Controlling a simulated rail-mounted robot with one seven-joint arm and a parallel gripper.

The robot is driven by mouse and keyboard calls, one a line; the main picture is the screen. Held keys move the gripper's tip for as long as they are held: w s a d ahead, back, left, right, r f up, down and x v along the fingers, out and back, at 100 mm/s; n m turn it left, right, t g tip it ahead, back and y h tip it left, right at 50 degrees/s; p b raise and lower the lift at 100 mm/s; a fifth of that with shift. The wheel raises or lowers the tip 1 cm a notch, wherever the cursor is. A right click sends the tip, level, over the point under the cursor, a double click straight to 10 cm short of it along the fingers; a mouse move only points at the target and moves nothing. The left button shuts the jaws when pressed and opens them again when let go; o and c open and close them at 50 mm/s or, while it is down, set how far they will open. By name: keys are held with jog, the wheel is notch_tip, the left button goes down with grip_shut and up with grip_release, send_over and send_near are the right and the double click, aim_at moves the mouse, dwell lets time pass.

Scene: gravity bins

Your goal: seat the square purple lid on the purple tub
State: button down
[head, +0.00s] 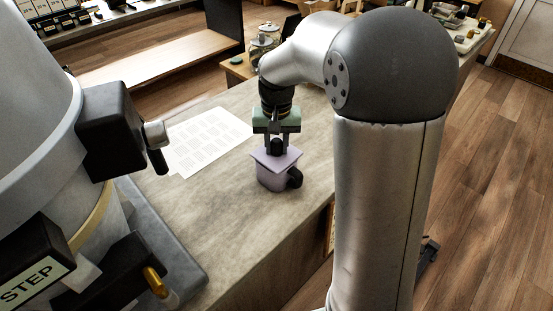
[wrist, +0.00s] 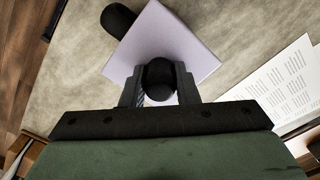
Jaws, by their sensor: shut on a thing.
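The square purple lid (wrist: 160,38) has a round black knob (wrist: 158,79), and my gripper (head: 277,148) is shut on that knob from above. The purple tub (head: 275,179) stands upright on the counter with a black handle (head: 295,178) on its right side. In the head view the lid (head: 277,161) is over the tub's mouth, with its corners out past the tub's walls. It looks turned relative to the tub. I cannot tell whether it rests on the rim or hangs just above it. The wrist view shows the black handle (wrist: 118,20) beyond the lid's edge.
The grey counter (head: 225,215) is clear around the tub. Printed sheets (head: 207,140) lie behind and to the left. A large grey bin (head: 50,150) with black fittings stands at the left. The counter's right edge is close to the tub. Glass jars (head: 264,42) stand farther back.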

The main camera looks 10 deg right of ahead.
aim_at(277, 141)
jog(key=shift+f, duration=0.35)
jog(key=c, duration=1)
grip_release()
jog(key=shift+c, duration=0.2)
notch_tip(277, 141, up, 18)
jog(key=b, duration=0.1)
jog(key=shift+f, duration=0.25)
jog(key=shift+s, duration=0.1)
jog(key=s+f+n, duration=0.1)
jog(key=s+f, duration=0.8)
jog(key=s, duration=0.3)
jog(key=s+f+n, duration=0.1)
jog(key=s+f, duration=0.7)
jog(key=s, duration=0.3)
jog(key=shift+s+f+n+t, duration=0.3)
jog(key=shift+s+f, duration=0.05)
